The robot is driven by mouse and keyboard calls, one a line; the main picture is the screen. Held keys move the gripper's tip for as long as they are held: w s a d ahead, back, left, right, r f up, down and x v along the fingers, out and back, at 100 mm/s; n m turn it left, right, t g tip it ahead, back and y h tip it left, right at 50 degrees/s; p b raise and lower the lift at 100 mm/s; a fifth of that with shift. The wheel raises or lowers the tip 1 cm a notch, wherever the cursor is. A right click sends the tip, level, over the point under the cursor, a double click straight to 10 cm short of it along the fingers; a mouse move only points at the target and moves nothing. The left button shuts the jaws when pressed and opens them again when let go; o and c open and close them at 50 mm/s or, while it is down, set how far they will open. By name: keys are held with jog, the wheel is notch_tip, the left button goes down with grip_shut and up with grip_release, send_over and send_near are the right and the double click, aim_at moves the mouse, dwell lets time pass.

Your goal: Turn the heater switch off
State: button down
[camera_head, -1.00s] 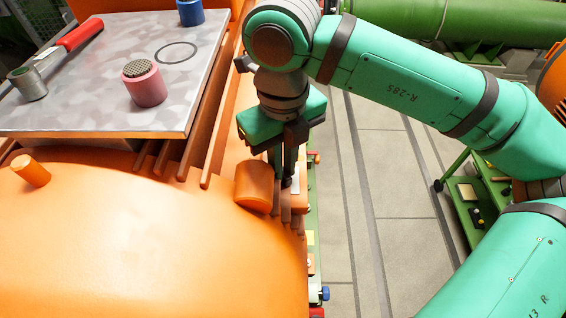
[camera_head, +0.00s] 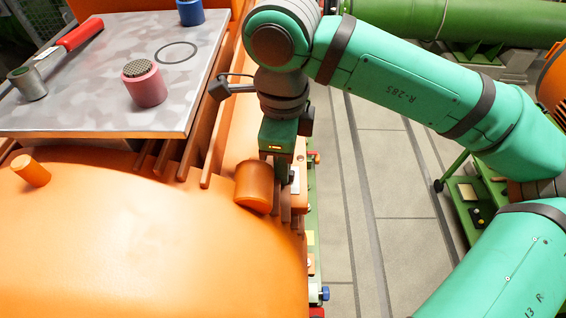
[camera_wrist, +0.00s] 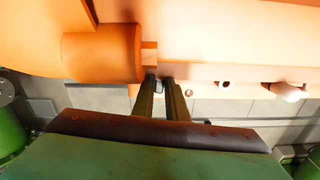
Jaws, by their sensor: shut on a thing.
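My gripper (camera_wrist: 159,80) points down at the edge of the orange casing (camera_wrist: 230,52), with its two dark fingers close together. A small dark piece (camera_wrist: 159,86) shows between the fingertips; I take it to be the heater switch's knob, mostly hidden by the fingers. In the head view my gripper (camera_head: 282,180) is just right of a short orange cylinder (camera_head: 254,187), beside a small white plate (camera_head: 296,180). The fingertips are largely hidden there. I cannot read the switch's position.
Small fittings (camera_wrist: 288,92) stick out along the casing edge.

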jog(key=shift+n, duration=0.6)
jog(key=c, duration=1.8)
grip_release()
jog(key=shift+o, duration=0.2)
notch_tip(320, 180, up, 11)
jog(key=shift+f, duration=0.1)
